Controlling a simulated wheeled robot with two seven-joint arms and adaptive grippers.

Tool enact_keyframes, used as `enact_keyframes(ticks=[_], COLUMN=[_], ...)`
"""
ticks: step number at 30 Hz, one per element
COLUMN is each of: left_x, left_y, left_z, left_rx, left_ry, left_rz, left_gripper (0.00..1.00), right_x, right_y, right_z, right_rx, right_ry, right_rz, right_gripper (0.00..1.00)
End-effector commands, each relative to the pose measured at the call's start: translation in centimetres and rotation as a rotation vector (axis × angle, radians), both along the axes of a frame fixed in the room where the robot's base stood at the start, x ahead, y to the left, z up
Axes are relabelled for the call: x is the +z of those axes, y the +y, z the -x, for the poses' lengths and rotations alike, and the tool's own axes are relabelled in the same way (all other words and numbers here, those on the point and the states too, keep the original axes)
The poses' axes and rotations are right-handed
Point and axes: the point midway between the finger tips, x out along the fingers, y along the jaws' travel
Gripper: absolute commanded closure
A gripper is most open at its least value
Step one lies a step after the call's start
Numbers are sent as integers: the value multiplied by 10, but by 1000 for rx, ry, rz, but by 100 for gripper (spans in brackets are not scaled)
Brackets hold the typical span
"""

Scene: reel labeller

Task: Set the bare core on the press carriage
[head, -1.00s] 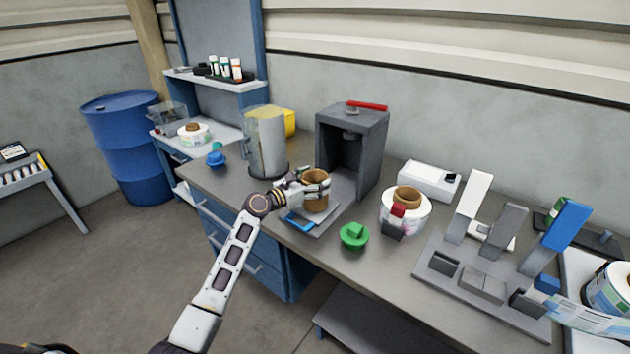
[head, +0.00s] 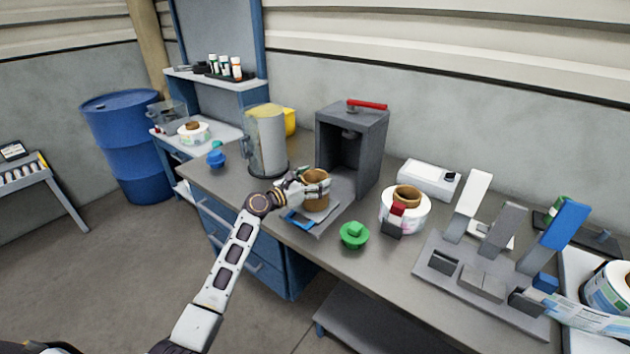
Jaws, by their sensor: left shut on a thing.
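The bare core (head: 317,191) is a brown cardboard ring. It stands upright over the press carriage, a grey plate with a blue front edge (head: 297,222), in front of the press. My left gripper (head: 312,186) is shut on the core, with fingers at its upper left side. I cannot tell whether the core's underside touches the plate. The press (head: 365,140) is a dark grey open-fronted box with a red lever (head: 367,105) on top. My right gripper is not in view.
A clear cylinder (head: 266,142) stands close left of my gripper. A green knobbed piece (head: 354,235) and a white label roll with a brown core (head: 405,212) lie to the right. A grey stand with upright plates (head: 480,280) fills the bench's right part.

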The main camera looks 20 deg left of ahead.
Motion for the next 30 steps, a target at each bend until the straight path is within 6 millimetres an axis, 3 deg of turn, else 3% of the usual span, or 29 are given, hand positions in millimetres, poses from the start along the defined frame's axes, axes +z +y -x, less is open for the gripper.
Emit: enact_keyframes(ticks=[10,24,25,27,30], left_x=[-4,-10,-10,-10,-10], left_y=[0,0,0,0,0], left_z=[0,0,0,0,0], left_rx=[0,0,0,0,0], left_ry=[0,0,0,0,0], left_rz=[1,1,1,1,0], left_gripper=[45,45,17,11,11], right_x=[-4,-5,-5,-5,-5], right_y=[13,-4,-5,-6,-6], right_z=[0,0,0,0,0], right_rx=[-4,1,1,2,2], right_ry=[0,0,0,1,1], right_rz=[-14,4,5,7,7], right_gripper=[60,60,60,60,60])
